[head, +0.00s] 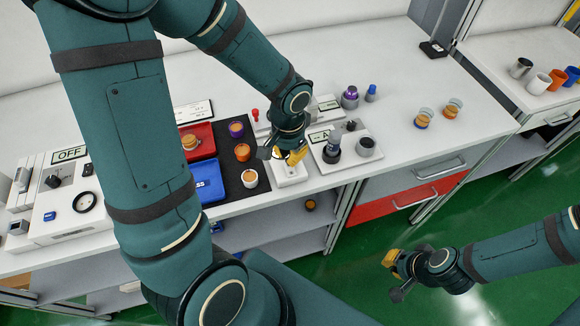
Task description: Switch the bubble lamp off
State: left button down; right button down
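I cannot tell for certain which thing is the bubble lamp. My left gripper (291,156), with yellow fingertips, is low over a small white box (289,174) at the bench's front edge. It hides part of that box, and I cannot tell whether they touch or whether its fingers are open. A white panel at the left carries an OFF sign (68,154) and a dark knob (53,181). A white plate right of my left gripper carries a dark upright device (332,147) and a sign that is partly hidden. My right gripper (392,275) is over the green floor, away from the bench.
Red tray (201,136), blue tray (207,182) and several small cups lie on a dark mat left of my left gripper. Two amber-filled glasses (422,119) (452,108) stand at the right. A drawer (412,196) is below. The bench's back middle is clear.

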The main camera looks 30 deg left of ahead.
aim_at(288, 165)
pick_arm(q)
jog(key=shift+f+b, duration=1.45)
jog(key=shift+f, duration=0.2)
dwell(0.8)
jog(key=shift+r, duration=0.1)
jog(key=shift+r+p, duration=2.85)
jog(key=shift+r, duration=0.65)
